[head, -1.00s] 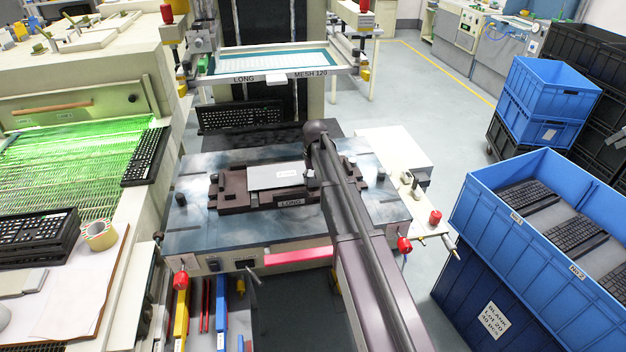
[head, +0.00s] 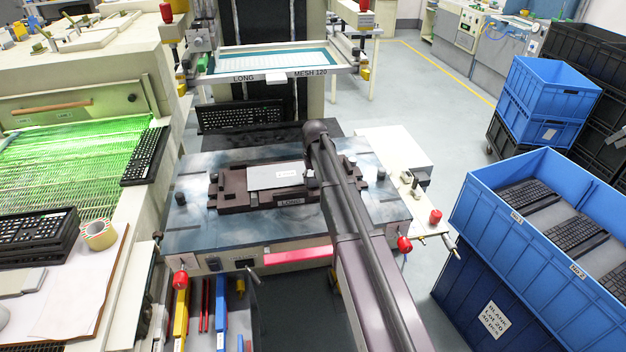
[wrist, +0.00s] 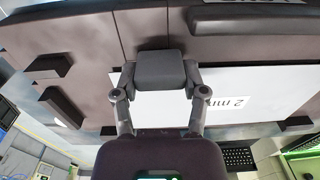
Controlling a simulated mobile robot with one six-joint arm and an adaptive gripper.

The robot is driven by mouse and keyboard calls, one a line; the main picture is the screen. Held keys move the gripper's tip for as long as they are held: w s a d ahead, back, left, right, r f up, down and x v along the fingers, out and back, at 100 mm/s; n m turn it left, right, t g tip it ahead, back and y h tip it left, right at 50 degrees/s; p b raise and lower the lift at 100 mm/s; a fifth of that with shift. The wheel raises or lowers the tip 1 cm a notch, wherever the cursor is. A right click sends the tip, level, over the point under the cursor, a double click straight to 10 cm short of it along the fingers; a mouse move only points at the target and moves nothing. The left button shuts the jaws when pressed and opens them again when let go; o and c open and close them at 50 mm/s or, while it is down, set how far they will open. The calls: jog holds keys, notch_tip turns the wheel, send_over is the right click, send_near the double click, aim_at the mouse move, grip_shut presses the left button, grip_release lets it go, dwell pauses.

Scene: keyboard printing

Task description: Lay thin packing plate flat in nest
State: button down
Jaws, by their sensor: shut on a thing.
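The thin packing plate (head: 262,178) is a pale grey-white sheet over the brown nest (head: 232,198) marked LONG, on the machine table. In the wrist view the plate (wrist: 285,90) bears a "2 mm" label and spans beneath my gripper (wrist: 160,75). My gripper is shut on the plate near its right end in the head view, where my arm largely hides the fingers. The plate looks nearly level. I cannot tell whether it touches the nest floor or is just above it. The nest's brown walls (wrist: 75,45) show around it.
A framed mesh screen (head: 275,62) stands above and behind the nest. A black keyboard (head: 240,117) lies behind it. Dark round knobs (head: 181,199) stand on the table. A blue crate of keyboards (head: 500,215) is at right, and a green-lit conveyor (head: 70,165) at left.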

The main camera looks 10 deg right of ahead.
jog(key=shift+f, duration=0.25)
dwell(0.3)
jog(key=shift+c, duration=0.3)
grip_release()
jog(key=shift+r, duration=0.15)
jog(key=shift+r+p, duration=3.3)
jog(key=shift+r, duration=0.1)
jog(key=s, duration=2.9)
